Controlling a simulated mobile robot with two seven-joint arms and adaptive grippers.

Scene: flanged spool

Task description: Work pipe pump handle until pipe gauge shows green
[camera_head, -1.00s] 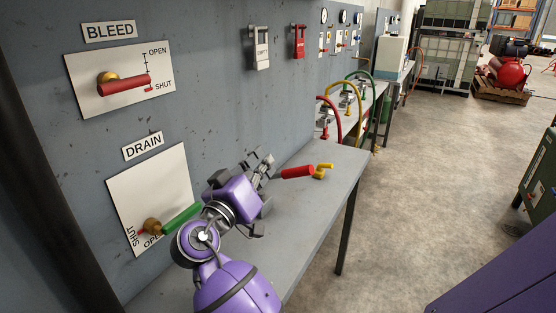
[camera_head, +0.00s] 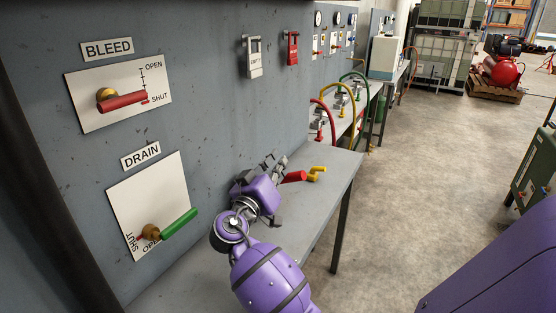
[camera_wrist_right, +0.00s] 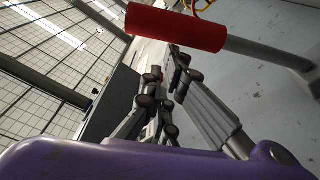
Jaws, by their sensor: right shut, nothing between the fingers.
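A red handle grip (camera_head: 294,177) shows at the bench, just beyond my right gripper (camera_head: 277,162), which partly covers it. In the right wrist view, the red grip (camera_wrist_right: 175,26) sits on a grey rod (camera_wrist_right: 265,50). The fingertips of my right gripper (camera_wrist_right: 180,62) are shut and empty, just below the grip in the picture; I cannot tell if they touch it. Small round gauges (camera_head: 318,18) are on the far wall panel, too small to read; I cannot tell which is the pipe gauge. My left gripper is out of view.
The red BLEED lever (camera_head: 125,101) points to SHUT. The green DRAIN lever (camera_head: 178,223) slants up right. A yellow fitting (camera_head: 316,173) is beside the grip on the grey bench (camera_head: 338,178). Coloured hoses (camera_head: 350,98) rise behind.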

